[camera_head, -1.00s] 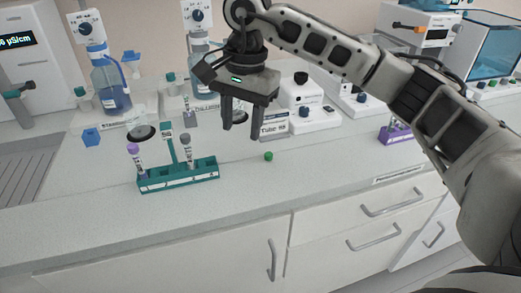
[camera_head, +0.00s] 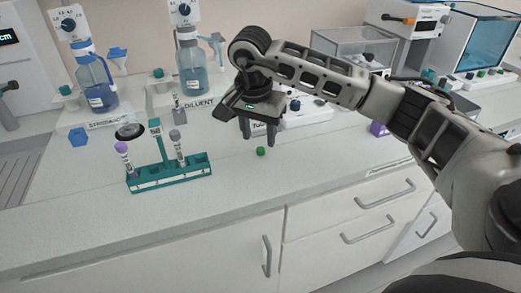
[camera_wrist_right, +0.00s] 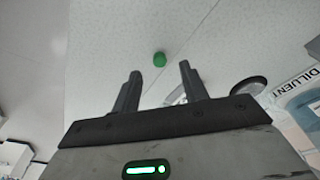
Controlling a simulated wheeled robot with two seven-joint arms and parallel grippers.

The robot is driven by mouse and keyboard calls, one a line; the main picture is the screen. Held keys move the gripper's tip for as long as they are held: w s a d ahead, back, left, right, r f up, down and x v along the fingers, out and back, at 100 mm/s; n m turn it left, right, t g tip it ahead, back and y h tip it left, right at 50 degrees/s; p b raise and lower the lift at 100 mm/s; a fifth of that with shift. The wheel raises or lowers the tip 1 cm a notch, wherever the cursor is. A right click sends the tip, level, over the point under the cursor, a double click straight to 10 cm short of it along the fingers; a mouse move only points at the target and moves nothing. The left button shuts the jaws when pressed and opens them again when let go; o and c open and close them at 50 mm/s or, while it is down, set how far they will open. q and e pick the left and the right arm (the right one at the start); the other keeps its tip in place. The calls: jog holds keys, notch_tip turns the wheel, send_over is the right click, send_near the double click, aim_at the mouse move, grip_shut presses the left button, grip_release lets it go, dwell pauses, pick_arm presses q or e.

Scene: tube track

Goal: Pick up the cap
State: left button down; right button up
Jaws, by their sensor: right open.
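A small green cap (camera_head: 261,151) lies on the pale bench top, to the right of the teal rack. My right gripper (camera_head: 259,137) is open and empty, pointing down, just behind and above the cap in the head view. In the right wrist view the cap (camera_wrist_right: 159,59) shows beyond the two fingertips (camera_wrist_right: 160,68), between their lines and nearer the middle. I see no contact between the fingers and the cap. My left gripper is not in view.
The teal rack (camera_head: 170,183) holds a purple-capped tube (camera_head: 123,153) and a grey-capped tube (camera_head: 176,143). A blue hexagonal piece (camera_head: 78,138) and blue bottles (camera_head: 97,82) stand at the left and back. White devices stand behind my gripper. The bench in front of the cap is clear.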

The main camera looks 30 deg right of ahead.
aim_at(260, 149)
jog(key=f, duration=0.4)
jog(key=shift+w+d, duration=0.15)
jog(key=shift+d, duration=0.2)
jog(key=c, duration=0.8)
